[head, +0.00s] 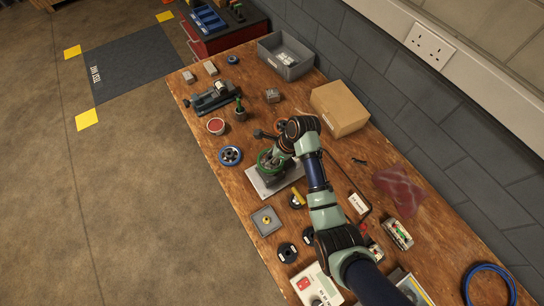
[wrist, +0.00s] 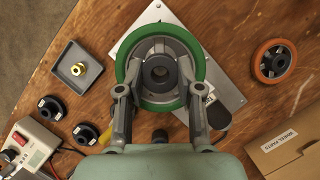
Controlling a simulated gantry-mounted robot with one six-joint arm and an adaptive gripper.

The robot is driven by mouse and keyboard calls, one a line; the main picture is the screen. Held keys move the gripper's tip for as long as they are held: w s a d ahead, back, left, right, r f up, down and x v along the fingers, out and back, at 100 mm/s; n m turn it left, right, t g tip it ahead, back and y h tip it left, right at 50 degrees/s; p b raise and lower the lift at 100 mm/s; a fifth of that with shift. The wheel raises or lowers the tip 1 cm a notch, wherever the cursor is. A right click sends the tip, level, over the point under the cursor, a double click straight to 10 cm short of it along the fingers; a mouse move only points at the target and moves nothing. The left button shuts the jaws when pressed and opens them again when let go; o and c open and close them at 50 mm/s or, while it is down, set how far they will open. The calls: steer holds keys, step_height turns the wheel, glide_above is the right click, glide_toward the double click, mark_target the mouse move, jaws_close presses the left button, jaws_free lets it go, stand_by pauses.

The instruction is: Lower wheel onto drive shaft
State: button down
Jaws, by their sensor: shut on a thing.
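My gripper (wrist: 158,76) is shut on the green-rimmed wheel (wrist: 194,60), one finger on each side of its grey hub. The wheel (head: 265,166) lies roughly flat over a pale metal plate (wrist: 228,94) on the bench. In the head view my gripper (head: 279,154) reaches it from the upper right. A dark round part with a hole shows at the wheel's centre. The drive shaft cannot be made out, and I cannot tell whether the wheel is around it or above it.
An orange wheel (wrist: 273,61) and a cardboard box (head: 340,107) are close by. A blue wheel (head: 230,156) lies at the bench's left edge. A square tray with a brass fitting (head: 267,221) and black round parts (head: 287,252) lie on the near side of the plate.

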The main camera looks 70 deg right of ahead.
steer(key=shift+f+b, duration=0.75)
steer(key=shift+f, duration=2.25)
stand_by(1.7)
steer(key=c, duration=0.7)
jaws_free()
steer(key=shift+c, duration=0.3)
steer(key=shift+c, duration=1.4)
step_height(320, 180, up, 6)
steer(key=p, duration=0.7)
